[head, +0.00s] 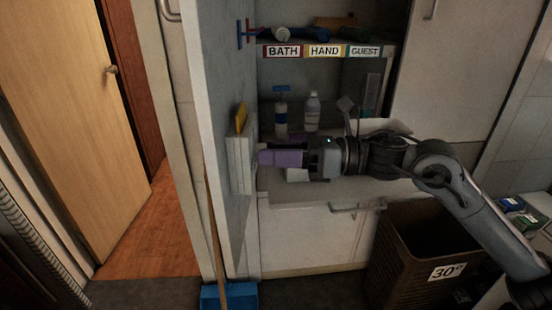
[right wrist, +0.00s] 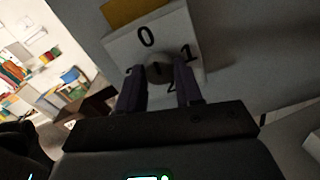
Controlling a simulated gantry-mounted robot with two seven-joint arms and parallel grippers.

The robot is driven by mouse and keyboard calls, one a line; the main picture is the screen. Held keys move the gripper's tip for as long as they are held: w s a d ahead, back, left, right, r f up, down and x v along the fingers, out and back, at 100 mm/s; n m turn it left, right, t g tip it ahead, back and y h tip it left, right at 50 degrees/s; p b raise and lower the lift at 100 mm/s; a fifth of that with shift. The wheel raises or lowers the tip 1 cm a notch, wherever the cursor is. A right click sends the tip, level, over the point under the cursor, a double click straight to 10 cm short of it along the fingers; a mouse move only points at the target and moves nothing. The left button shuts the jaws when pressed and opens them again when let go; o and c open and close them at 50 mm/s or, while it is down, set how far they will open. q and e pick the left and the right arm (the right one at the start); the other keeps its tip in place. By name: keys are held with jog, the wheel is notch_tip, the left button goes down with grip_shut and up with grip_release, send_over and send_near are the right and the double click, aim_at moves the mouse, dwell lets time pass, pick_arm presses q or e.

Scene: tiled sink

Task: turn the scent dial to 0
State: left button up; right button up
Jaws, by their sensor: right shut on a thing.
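The scent dispenser is a white box (head: 240,165) on the grey side panel, with a yellow piece at its top. In the right wrist view its white face (right wrist: 123,47) carries a 0 at the top, a 1 at the right and a partly covered 2 below. In the wrist view the fingers (right wrist: 160,82) are shut on the dial, one on each side. The dial's pointer cannot be made out. My left gripper is not in view.
Bottles (head: 312,111) stand in the open cabinet behind my right gripper, under a shelf labelled BATH, HAND, GUEST (head: 324,51). A brown basket marked 30 (head: 400,255) stands below my right arm. A blue dustpan (head: 243,294) with a wooden handle is under the box.

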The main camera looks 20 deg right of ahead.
jog(key=shift+n, duration=0.4)
jog(key=o, duration=1)
jog(key=shift+o, duration=0.2)
jog(key=v, duration=1.1)
jog(key=shift+b, duration=0.45)
jog(key=shift+a, duration=0.1)
